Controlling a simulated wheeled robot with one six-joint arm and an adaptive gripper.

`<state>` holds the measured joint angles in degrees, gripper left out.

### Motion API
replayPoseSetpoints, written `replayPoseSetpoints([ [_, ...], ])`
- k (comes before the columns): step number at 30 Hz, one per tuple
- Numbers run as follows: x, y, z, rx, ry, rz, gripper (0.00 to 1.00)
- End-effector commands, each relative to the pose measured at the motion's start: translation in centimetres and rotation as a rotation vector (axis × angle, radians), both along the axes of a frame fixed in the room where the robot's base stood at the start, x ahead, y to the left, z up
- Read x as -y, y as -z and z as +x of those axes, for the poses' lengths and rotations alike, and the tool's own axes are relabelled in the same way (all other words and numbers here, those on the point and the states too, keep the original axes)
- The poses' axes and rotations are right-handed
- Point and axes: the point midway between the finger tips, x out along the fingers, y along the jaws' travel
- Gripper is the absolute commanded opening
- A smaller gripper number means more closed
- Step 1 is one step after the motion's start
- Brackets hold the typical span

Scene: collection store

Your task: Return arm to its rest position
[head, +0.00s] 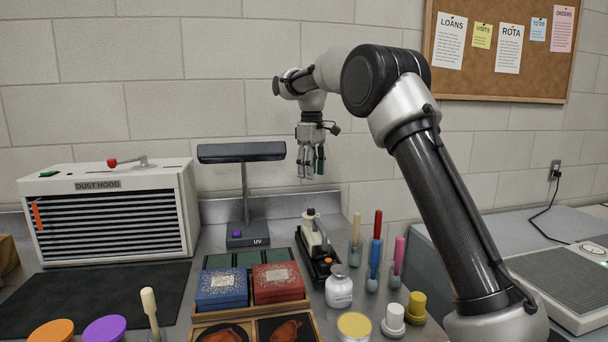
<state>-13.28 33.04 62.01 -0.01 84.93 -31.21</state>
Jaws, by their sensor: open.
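My arm rises at the right of the head view, bends at the elbow and reaches left toward the wall. My gripper (312,162) hangs from its end, fingers pointing down, above the back of the bench. It is open, and I see nothing between its fingers. It hangs clear of the bench, to the right of the UV lamp's head (241,152) and above the black device with a pale handle (318,250).
A dust hood (110,212) stands at left. A divided tray (197,318) holds a blue box (221,289) and a red box (278,283). Upright coloured-handled tools (376,250), a white jar (339,290) and capped pots stand at right. A pinboard (500,85) hangs behind.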

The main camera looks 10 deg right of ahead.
Motion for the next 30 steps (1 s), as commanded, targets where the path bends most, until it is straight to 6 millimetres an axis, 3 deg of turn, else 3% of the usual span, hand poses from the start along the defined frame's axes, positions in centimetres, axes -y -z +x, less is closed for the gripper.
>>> replayPoseSetpoints([
  [3, -0.2, 0.4, 0.8, 0.034, 0.078, 0.010, 0.44],
  [5, -0.1, 2.7, 0.3, 0.015, 0.130, 0.005, 0.44],
  [7, 0.2, 4.9, -1.1, -0.010, 0.185, -0.003, 0.44],
  [11, 1.9, 5.6, -5.5, -0.013, 0.294, -0.005, 0.44],
  [17, 5.6, 4.4, -14.3, 0.020, 0.452, 0.010, 0.44],
  [21, 8.5, 3.7, -22.1, 0.060, 0.556, 0.029, 0.44],
  [30, 13.1, 4.9, -38.3, 0.179, 0.708, 0.083, 0.44],
])
